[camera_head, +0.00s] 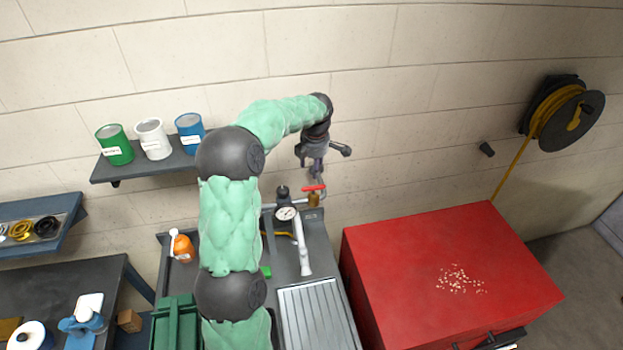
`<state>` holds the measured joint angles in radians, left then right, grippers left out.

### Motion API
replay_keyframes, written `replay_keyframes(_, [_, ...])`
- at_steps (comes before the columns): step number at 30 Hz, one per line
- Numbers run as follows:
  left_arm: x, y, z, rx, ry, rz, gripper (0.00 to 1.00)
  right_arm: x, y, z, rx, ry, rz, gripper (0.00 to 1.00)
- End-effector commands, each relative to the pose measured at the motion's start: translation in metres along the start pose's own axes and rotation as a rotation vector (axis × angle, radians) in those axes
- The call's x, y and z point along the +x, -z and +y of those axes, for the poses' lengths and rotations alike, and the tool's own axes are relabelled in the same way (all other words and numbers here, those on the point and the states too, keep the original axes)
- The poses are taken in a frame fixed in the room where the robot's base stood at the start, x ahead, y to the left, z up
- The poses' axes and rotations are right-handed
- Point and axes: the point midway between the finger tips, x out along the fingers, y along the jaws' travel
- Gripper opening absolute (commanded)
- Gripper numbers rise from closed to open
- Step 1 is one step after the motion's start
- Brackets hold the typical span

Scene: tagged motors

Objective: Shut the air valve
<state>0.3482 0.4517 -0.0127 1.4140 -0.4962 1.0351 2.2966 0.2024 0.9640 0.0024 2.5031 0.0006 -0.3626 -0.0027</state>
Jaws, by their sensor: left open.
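The air valve shows as a red lever handle (314,188) on a brass body (313,199), on a pipe at the back of the grey bench. A round pressure gauge (286,213) sits just left of it. My left arm, in green padding, reaches up over the bench, and my left gripper (316,170) hangs open and pointing down just above the red handle. I see no contact, though the small size makes the gap hard to judge. My right gripper is not in view.
A red cabinet (450,262) with pale bits on top stands right of the bench. An orange bottle (181,246) and a green crate (173,325) are left of my arm. A wall shelf (150,168) holds cans. A hose reel (565,112) hangs at right.

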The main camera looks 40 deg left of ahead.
Motion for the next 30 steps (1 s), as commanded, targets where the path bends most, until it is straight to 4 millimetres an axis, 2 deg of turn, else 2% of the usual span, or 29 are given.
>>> replay_keyframes(5, [0.018, 0.001, -0.001, -0.005, 0.005, 0.004, 0.51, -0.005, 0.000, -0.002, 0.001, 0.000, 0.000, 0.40])
replay_keyframes(12, [0.061, 0.001, -0.001, -0.003, 0.006, 0.004, 0.51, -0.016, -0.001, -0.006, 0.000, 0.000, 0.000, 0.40])
replay_keyframes(18, [0.090, 0.000, -0.001, -0.003, 0.005, 0.002, 0.51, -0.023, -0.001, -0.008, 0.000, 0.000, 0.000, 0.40])
replay_keyframes(24, [0.104, 0.000, -0.001, -0.002, 0.003, 0.001, 0.51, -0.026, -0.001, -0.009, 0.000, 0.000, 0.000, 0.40])
replay_keyframes(30, [0.106, 0.000, -0.001, -0.002, 0.002, 0.001, 0.51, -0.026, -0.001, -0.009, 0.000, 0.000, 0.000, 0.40])
